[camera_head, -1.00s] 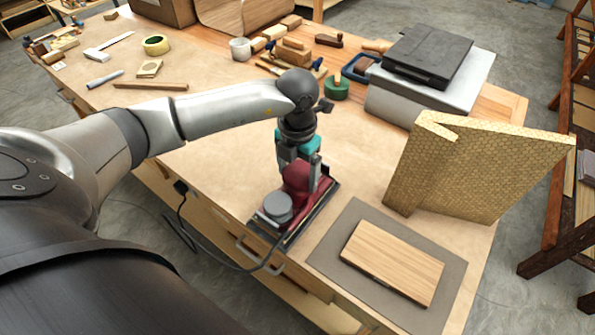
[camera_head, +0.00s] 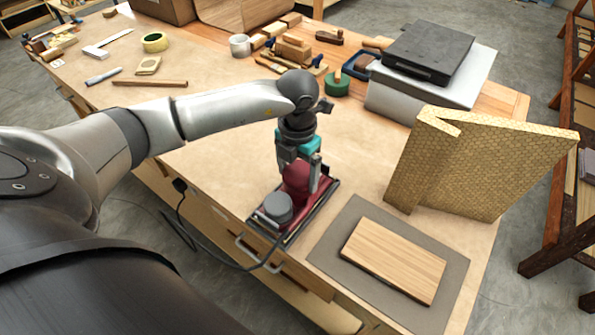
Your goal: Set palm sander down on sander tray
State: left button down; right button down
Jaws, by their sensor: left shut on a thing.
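The palm sander (camera_head: 297,181) is dark red with a grey round cap and a black cord trailing off the bench's front edge. It is at the front edge of the bench, left of the grey mat. My left gripper (camera_head: 298,176) points down from above and is shut on the sander, one finger showing on its right side. The sander tray (camera_head: 327,198) is a dark, flat, rimmed tray directly under the sander. The sander appears to be in or just above it; I cannot tell whether it touches the tray floor. My right gripper is not in view.
A wooden board (camera_head: 394,261) lies on a grey mat (camera_head: 335,245) to the right. A tan cellular block (camera_head: 480,165) stands behind it. A black case on a grey box (camera_head: 418,100), a green tape roll (camera_head: 336,84) and wooden blocks are farther back. The bench's middle left is clear.

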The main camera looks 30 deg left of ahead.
pick_arm(q)
jog(key=shift+f, duration=0.2)
dwell(0.3)
grip_release()
jog(key=shift+s+f, duration=0.1)
jog(key=shift+f, duration=0.05)
jog(key=shift+r+p, duration=2.45)
jog(key=shift+r, duration=1.15)
jog(key=shift+d, duration=0.1)
